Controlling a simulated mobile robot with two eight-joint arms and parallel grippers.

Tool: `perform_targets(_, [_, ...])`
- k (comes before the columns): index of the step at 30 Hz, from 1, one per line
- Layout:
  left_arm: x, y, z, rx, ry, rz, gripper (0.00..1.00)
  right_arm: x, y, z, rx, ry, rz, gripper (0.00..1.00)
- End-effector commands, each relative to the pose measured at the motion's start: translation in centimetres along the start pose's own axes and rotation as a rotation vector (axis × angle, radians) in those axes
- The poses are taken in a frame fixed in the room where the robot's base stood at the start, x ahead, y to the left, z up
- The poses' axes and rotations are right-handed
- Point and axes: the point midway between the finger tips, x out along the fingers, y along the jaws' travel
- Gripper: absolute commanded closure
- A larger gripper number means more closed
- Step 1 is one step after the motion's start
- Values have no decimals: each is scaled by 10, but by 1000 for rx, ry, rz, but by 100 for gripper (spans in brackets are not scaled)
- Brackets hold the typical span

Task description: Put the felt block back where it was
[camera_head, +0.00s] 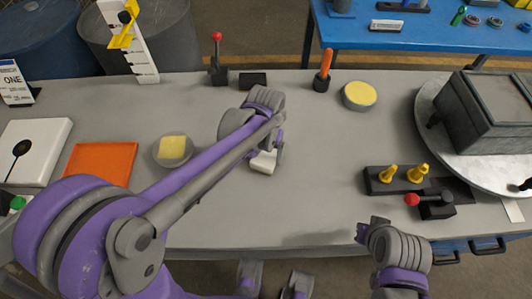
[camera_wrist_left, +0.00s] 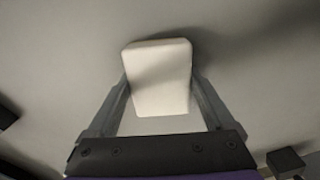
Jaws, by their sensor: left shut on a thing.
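The felt block (camera_head: 263,163) is a small off-white block with rounded edges, near the middle of the grey workbench. My left gripper (camera_head: 268,155) is shut on it. In the left wrist view the block (camera_wrist_left: 158,78) sits between the two fingers, which touch its sides. My left forearm and wrist hide part of the bench around it. I cannot tell whether the block touches the bench top or is just above it. My right gripper (camera_head: 368,230) is low at the bench's front edge, away from the block, and its fingers do not show clearly.
An orange mat (camera_head: 101,162) and a round dish with a yellow pad (camera_head: 172,148) lie left. A red-knobbed lever (camera_head: 217,62), a dark block (camera_head: 253,80) and a yellow-topped round tin (camera_head: 359,95) stand behind. A black base with yellow pegs (camera_head: 405,181) is right. The front middle is clear.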

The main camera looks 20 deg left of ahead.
Motion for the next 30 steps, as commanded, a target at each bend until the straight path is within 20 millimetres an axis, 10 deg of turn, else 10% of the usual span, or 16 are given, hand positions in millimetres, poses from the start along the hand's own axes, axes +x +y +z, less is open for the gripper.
perform_targets(3, [4,0,0,0,0,0,65,3,0,2,0,-1,0,100])
perform_targets(4, [4,0,0,0,0,0,10,2,0,2,0,-1,0,100])
perform_targets(6, [3,0,0,0,0,0,0,2,0,1,0,-1,0,100])
perform_targets(17, [-8,0,0,0,0,0,0,-1,0,-1,0,1,0,100])
perform_targets(30, [-96,0,0,1,0,0,0,-11,0,-7,0,5,0,100])
